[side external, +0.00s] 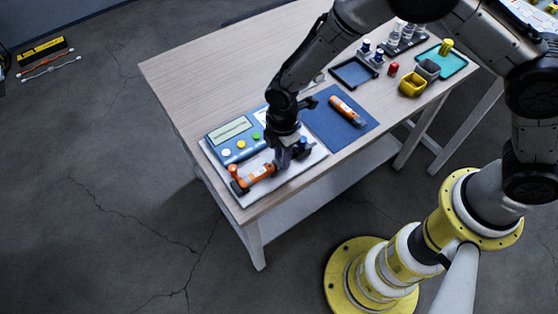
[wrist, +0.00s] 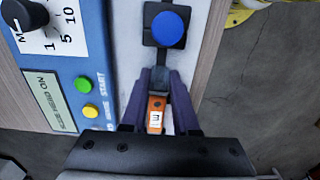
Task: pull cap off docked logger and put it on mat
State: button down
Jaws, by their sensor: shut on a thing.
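The docked orange logger (side external: 260,174) lies in a dock on a pale base plate at the table's near left corner. Part of its orange body with a white label shows in the wrist view (wrist: 155,118). My gripper (side external: 284,165) is low over the logger's right end. The blue mat (side external: 318,124) lies right of the base plate.
A second orange logger (side external: 345,108) lies on the mat. A blue knob (wrist: 168,28) stands just beyond my fingertips. A blue panel (side external: 232,138) with coloured buttons is behind the dock. A dark tray (side external: 354,73) and yellow bin (side external: 412,85) stand farther right.

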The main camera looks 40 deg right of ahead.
jog(key=shift+d, duration=1)
dwell(0.6)
jog(key=shift+r, duration=0.1)
jog(key=shift+r, duration=2.65)
jog(key=shift+r, duration=0.1)
